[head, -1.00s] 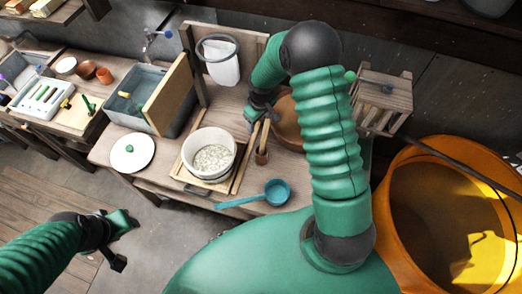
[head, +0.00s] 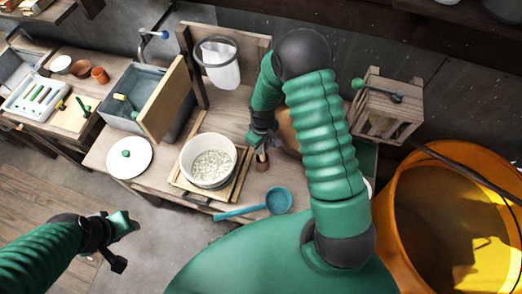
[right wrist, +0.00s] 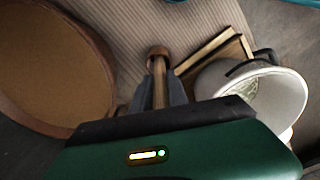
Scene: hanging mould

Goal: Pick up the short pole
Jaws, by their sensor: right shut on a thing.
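The short pole (right wrist: 158,92) is wooden, with a thicker round end. In the right wrist view it stands between the two grey fingers of my right gripper (right wrist: 160,88), which is shut on it. In the head view, my right gripper (head: 261,140) is at the pole (head: 262,160), beside the white pot, and the pole's lower end shows below the fingers. Whether the pole touches the table is unclear. My left gripper (head: 126,243) is over the floor at lower left, away from the table, its fingers apart and empty.
A white pot (head: 184,160) sits on a wooden frame (head: 236,185) left of the pole. A blue ladle (head: 278,200) lies in front. A round brown thing (right wrist: 50,65) is close on the other side. A wooden press (head: 376,122) and an orange barrel (head: 398,190) stand right.

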